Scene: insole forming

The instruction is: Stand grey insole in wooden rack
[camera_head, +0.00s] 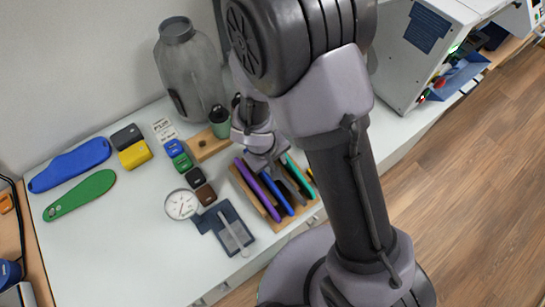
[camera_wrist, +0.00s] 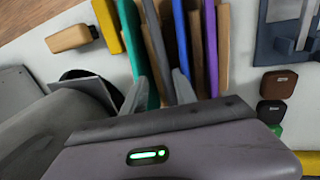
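The wooden rack (camera_head: 283,221) stands on the white table with thin insoles upright in its slots. The grey insole (camera_head: 291,190) stands between a blue insole (camera_head: 277,193) and a teal insole (camera_head: 297,175); it also shows in the wrist view (camera_wrist: 156,55). My gripper (camera_head: 270,165) is low over the rack's far end. In the wrist view its fingers (camera_wrist: 161,82) are apart, with the grey insole between them. A purple insole (camera_head: 258,190) is at the rack's left, and a yellow one (camera_wrist: 106,25) is at the other side. The grey insole's lower edge is hidden.
A grey jar (camera_head: 188,75) and a wooden block (camera_head: 209,147) with a green cup stand behind the rack. A round dial (camera_head: 181,204), small blocks and a dark blue mat (camera_head: 226,222) lie left of it. A machine (camera_head: 420,50) stands at right. The front left table is clear.

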